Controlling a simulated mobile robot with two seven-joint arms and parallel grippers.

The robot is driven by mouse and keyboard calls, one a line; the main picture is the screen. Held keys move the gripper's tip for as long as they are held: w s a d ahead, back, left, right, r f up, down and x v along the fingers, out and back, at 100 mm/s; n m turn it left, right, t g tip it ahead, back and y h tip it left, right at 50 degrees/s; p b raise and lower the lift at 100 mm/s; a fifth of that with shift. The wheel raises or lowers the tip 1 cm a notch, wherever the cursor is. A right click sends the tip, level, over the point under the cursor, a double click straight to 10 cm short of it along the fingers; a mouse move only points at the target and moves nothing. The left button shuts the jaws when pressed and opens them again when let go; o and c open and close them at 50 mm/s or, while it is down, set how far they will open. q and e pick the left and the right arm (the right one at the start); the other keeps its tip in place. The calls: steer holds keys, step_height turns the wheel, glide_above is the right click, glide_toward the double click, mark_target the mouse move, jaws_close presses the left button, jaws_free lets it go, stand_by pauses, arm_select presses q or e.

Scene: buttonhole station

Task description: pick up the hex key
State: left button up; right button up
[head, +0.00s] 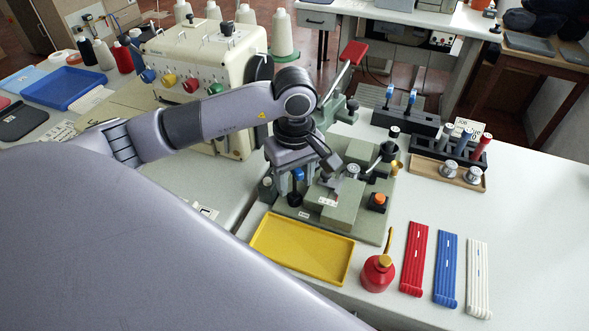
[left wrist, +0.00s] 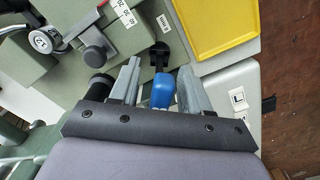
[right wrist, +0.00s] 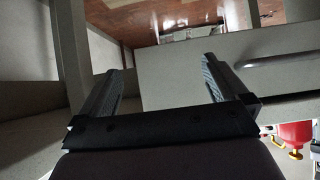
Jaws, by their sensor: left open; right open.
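The hex key shows as a blue handle (left wrist: 163,91) in the left wrist view. It stands in a small black holder (left wrist: 159,52) on the green machine base, and its shaft is hidden. In the head view its blue handle (head: 298,174) shows under my left wrist. My left gripper (left wrist: 159,72) is open, with one finger on each side of the handle. I cannot tell whether either finger touches it. My right gripper (right wrist: 162,68) is open and empty, with grey furniture in front of it; it is not seen in the head view.
A yellow tray (head: 302,249) and a red oil can (head: 378,273) lie in front of the green base (head: 375,228). Red (head: 414,258), blue (head: 446,269) and white strips (head: 478,278) lie to the right. A cream machine (head: 205,60) stands behind my left arm. The table's right side is clear.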

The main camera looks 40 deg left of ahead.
arm_select(q)
steer(key=shift+f, duration=0.4)
steer(key=shift+c, duration=0.3)
jaws_close()
steer(key=shift+r, duration=0.1)
step_height(320, 180, up, 9)
steer(key=shift+w+f+b, duration=0.1)
steer(key=shift+b, duration=0.2)
step_height(320, 180, up, 16)
steer(key=p, duration=0.5)
